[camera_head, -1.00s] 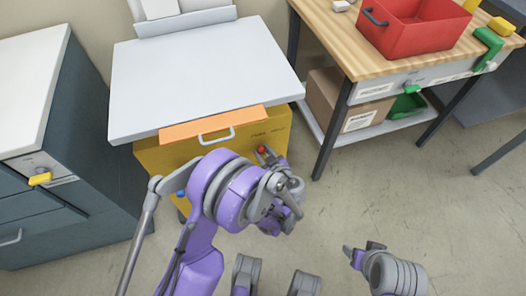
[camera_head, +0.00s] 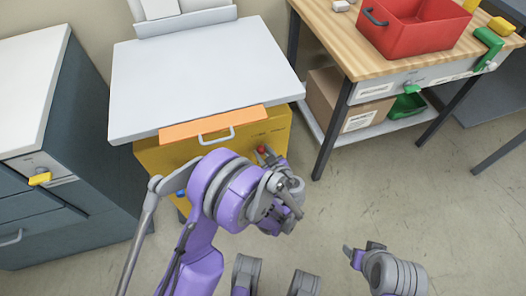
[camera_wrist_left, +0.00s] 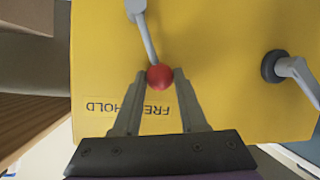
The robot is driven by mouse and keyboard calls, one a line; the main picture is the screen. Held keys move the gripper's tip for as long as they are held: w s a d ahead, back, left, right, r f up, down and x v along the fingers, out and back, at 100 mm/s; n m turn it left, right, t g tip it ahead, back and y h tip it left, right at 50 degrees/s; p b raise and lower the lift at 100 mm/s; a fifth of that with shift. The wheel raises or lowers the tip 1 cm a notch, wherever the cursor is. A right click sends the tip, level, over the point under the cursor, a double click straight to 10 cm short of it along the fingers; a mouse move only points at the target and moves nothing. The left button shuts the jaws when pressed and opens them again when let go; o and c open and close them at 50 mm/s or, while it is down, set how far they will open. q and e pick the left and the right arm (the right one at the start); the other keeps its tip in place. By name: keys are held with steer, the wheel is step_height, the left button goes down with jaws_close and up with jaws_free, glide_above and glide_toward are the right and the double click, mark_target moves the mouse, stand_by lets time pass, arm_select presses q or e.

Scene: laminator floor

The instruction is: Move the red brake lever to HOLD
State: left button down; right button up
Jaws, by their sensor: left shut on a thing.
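The red brake lever's round red knob (camera_head: 261,149) is at the front right of the yellow machine (camera_head: 160,157) in the head view. My left gripper (camera_head: 266,154) reaches it from the front. In the left wrist view the red knob (camera_wrist_left: 160,77) sits between the tips of my left gripper (camera_wrist_left: 159,80), which is shut on it. The lever's grey arm (camera_wrist_left: 149,38) runs up from the knob. The words FREE and HOLD show upside down on the yellow panel, FREE close by the knob and HOLD farther left. My right gripper (camera_head: 362,250) is low at the right, away from the machine.
A grey lever (camera_wrist_left: 293,68) stands to the right on the panel in the left wrist view. A white-topped cabinet (camera_head: 30,95) is at left. A wooden workbench (camera_head: 335,38) with a red bin (camera_head: 410,38) is at right. Open floor lies right of the machine.

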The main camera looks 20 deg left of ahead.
stand_by(0.3)
arm_select(q)
steer(key=w+d+m+y, duration=0.1)
steer(key=d+m, duration=0.1)
steer(key=w+d+m+g+y+b, duration=0.1)
steer(key=w+d+m, duration=0.1)
steer(key=shift+d+r+m+y, duration=0.1)
steer(key=shift+d+m+y, duration=0.1)
steer(key=shift+m+y, duration=0.15)
steer(key=shift+w+d+f+m+y+b, duration=0.2)
steer(key=shift+w+d+m+y+b, duration=0.2)
steer(key=shift+d+m+b, duration=0.25)
steer(key=shift+w+d+f+m+y+b, duration=0.15)
steer(key=shift+w+d+m+y+b, duration=0.25)
steer(key=shift+m, duration=0.3)
steer(key=shift+s, duration=0.1)
steer(key=shift+c, duration=2.3)
jaws_free()
